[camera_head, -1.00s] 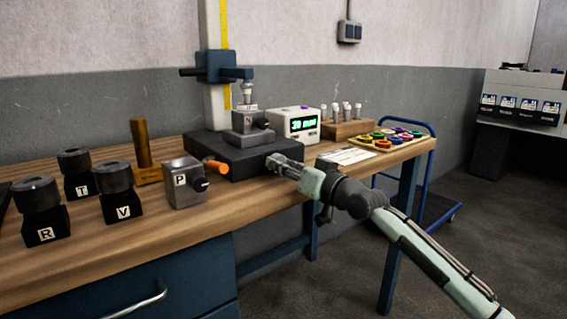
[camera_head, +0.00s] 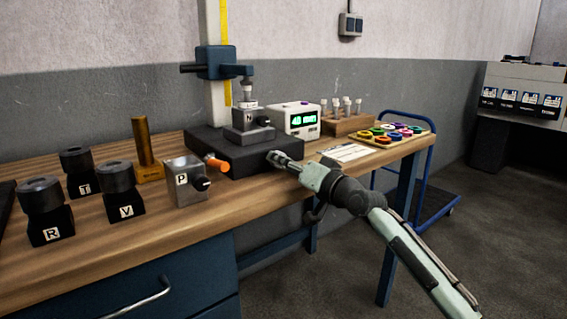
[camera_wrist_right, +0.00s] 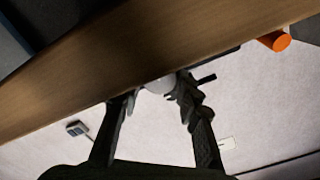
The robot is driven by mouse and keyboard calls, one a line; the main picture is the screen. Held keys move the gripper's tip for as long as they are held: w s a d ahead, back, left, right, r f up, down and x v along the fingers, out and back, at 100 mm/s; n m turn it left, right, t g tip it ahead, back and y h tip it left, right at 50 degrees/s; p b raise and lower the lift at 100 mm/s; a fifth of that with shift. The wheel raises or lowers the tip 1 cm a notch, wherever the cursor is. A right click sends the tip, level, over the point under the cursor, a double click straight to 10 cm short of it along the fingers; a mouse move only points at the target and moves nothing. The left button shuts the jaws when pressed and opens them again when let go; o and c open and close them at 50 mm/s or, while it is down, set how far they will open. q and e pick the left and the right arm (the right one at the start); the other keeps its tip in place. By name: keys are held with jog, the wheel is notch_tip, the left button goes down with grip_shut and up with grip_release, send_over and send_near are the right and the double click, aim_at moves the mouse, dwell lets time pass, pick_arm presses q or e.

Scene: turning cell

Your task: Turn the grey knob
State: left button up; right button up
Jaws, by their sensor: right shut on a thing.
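The grey knob (camera_wrist_right: 158,86) shows as a pale round shape between the two fingers in the right wrist view. My right gripper (camera_wrist_right: 157,92) is shut around it. The digital display box (camera_head: 300,121) behind shows a green reading that looks like 40. My left gripper is not in view.
An orange handle (camera_head: 217,164) sticks out of the same base, left of my gripper. Block P (camera_head: 183,181) with a black knob stands further left. A wooden rack (camera_head: 345,124) and a tray of coloured rings (camera_head: 393,136) stand at right.

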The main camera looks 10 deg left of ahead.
jog(key=o, duration=1.2)
jog(key=shift+c, duration=0.2)
jog(key=shift+f, duration=0.1)
